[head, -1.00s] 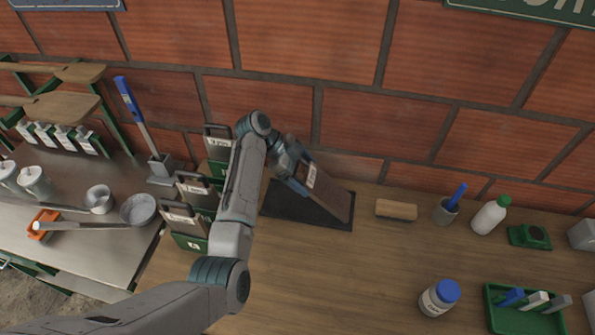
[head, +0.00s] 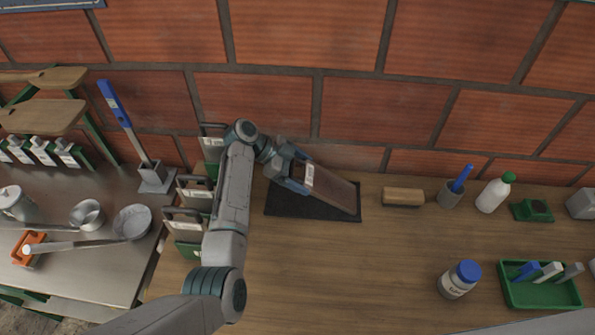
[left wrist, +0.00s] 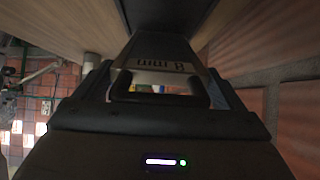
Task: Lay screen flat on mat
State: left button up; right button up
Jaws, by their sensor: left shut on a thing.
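The screen (head: 335,187) is a brown panel with a pale label at its handle end. It is tilted over the black mat (head: 290,206), its far right end low near the mat's right edge and its handle end raised. I cannot tell whether the low end touches. My left gripper (head: 297,173) is shut on the screen's handle end, at the upper left of the mat. In the left wrist view the handle (left wrist: 160,90) and a label reading "8 mm" show between the fingers. My right gripper is not in view.
Several slotted holders with handled screens (head: 188,225) stand left of the mat. A wooden-backed brush (head: 403,197), a cup (head: 449,194) and a white bottle (head: 493,194) stand to the right. A jar (head: 459,280) and a green tray (head: 512,295) are nearer. The bench front is clear.

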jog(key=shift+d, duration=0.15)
pick_arm(q)
jog(key=o, duration=1)
jog(key=shift+c, duration=0.2)
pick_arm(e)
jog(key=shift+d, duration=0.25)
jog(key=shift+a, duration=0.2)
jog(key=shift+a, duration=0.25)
pick_arm(q)
jog(key=shift+r, duration=0.15)
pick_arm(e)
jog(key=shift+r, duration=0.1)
pick_arm(q)
jog(key=shift+r+p, duration=2.25)
jog(key=shift+r, duration=0.7)
notch_tip(320, 180, up, 3)
jog(key=shift+f+p, duration=0.1)
jog(key=shift+p, duration=0.4)
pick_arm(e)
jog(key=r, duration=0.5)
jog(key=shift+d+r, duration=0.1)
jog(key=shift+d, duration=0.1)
